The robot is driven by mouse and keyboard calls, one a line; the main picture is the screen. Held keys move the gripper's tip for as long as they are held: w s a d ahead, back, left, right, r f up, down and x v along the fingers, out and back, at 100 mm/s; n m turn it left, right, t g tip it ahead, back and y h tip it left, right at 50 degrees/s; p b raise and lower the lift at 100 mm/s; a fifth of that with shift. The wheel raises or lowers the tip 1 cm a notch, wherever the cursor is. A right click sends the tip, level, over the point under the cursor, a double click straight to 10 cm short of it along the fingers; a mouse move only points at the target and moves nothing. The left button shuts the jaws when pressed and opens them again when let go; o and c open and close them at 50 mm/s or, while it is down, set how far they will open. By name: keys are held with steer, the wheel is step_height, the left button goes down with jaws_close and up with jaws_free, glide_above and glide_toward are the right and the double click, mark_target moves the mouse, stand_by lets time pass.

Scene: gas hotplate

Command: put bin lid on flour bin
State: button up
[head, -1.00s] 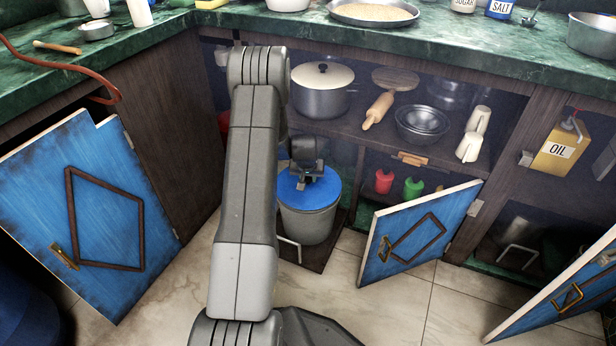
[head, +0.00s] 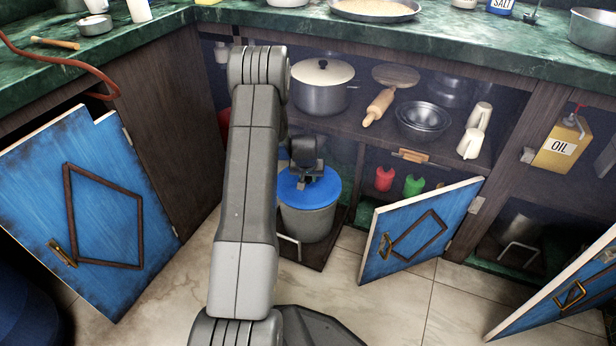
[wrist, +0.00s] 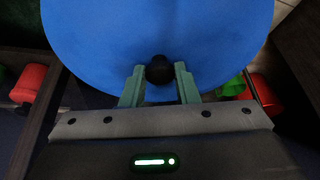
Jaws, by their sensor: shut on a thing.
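The round blue bin lid (head: 322,191) lies over the top of the grey flour bin (head: 308,223), which stands on a low pull-out board in the open lower cabinet. The lid looks level; I cannot tell whether it is fully seated on the rim. My gripper (head: 306,180) points down at the lid's middle. In the wrist view the lid (wrist: 100,45) fills the top, and my gripper (wrist: 160,78) has its green fingers on either side of the lid's black knob (wrist: 159,69), shut on it. The bin is hidden below the lid there.
The shelf above holds a pot (head: 322,88), a rolling pin (head: 379,106) and metal bowls (head: 424,122). Open blue doors stand at left (head: 95,210) and right (head: 420,228) of the bin. Red (head: 384,179) and green (head: 413,186) items sit right of it. Floor in front is clear.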

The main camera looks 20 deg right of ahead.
steer(key=o, duration=1.1)
steer(key=p+v, duration=0.5)
steer(key=v, duration=0.8)
steer(key=shift+r, duration=0.4)
steer(key=shift+s, duration=0.1)
steer(key=b+x, duration=0.4)
steer(key=x, duration=0.9)
steer(key=shift+s+a+b, duration=0.1)
steer(key=shift+s+b, duration=0.05)
steer(key=shift+b, duration=0.2)
steer(key=shift+w+f, duration=0.25)
steer(key=shift+f, duration=0.2)
steer(key=shift+r, duration=0.3)
